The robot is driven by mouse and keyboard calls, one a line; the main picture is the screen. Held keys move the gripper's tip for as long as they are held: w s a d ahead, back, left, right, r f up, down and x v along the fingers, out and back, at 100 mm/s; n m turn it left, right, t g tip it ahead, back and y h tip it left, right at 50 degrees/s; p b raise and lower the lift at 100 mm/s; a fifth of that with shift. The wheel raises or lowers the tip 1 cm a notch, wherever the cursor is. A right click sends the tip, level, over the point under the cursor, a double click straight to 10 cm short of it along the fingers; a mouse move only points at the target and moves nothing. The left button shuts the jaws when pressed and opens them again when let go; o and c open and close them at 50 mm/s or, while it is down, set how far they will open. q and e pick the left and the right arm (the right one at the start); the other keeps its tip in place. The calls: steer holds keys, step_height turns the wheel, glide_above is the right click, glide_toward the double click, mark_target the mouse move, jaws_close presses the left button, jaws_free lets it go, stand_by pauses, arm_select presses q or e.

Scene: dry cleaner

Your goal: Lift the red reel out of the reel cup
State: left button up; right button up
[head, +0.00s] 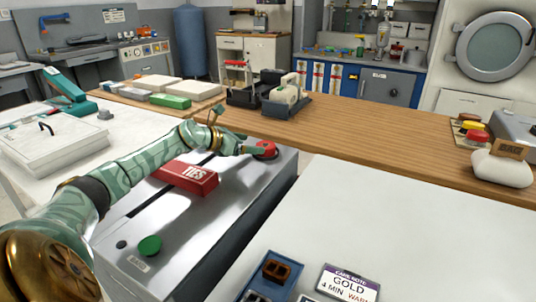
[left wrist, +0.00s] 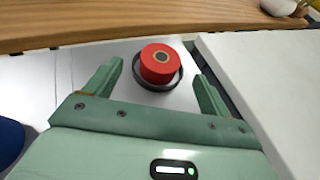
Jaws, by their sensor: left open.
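The red reel (left wrist: 160,63) sits upright in the dark, shallow reel cup (left wrist: 173,84) on a grey metal top. In the left wrist view the reel stands between and ahead of the two green fingers of my left gripper (left wrist: 158,84). The fingers are apart and no contact with the reel shows. In the head view the reel (head: 265,149) is at the far right end of the metal unit, and my left gripper (head: 245,147) reaches it from the left. The cup is mostly hidden there. My right gripper is not in view.
A red TIES box (head: 185,177) lies on the metal unit (head: 215,215) below my left forearm. A green button (head: 150,246) is nearer. A wooden counter (head: 370,140) runs behind the reel. A white table (head: 400,220) to the right has free room. A white case (head: 50,148) is at left.

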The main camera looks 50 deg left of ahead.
mark_target(263, 145)
arm_select(q)
steer(key=b+x, duration=0.1)
steer(key=x, duration=0.1)
steer(key=b+x, duration=0.2)
steer(key=x, duration=0.1)
steer(key=shift+s+f, duration=0.15)
steer(key=shift+f, duration=0.1)
steer(key=shift+w, duration=0.2)
steer(key=shift+r, duration=0.2)
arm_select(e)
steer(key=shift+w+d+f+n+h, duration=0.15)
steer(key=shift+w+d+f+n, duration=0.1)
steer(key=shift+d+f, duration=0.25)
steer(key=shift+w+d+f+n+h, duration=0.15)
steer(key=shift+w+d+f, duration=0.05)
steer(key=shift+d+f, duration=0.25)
arm_select(q)
steer(key=shift+c, duration=0.3)
steer(key=shift+d, duration=0.1)
steer(key=c, duration=1)
steer(key=shift+c, duration=0.2)
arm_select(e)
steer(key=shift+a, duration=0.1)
arm_select(q)
steer(key=shift+r, duration=0.1)
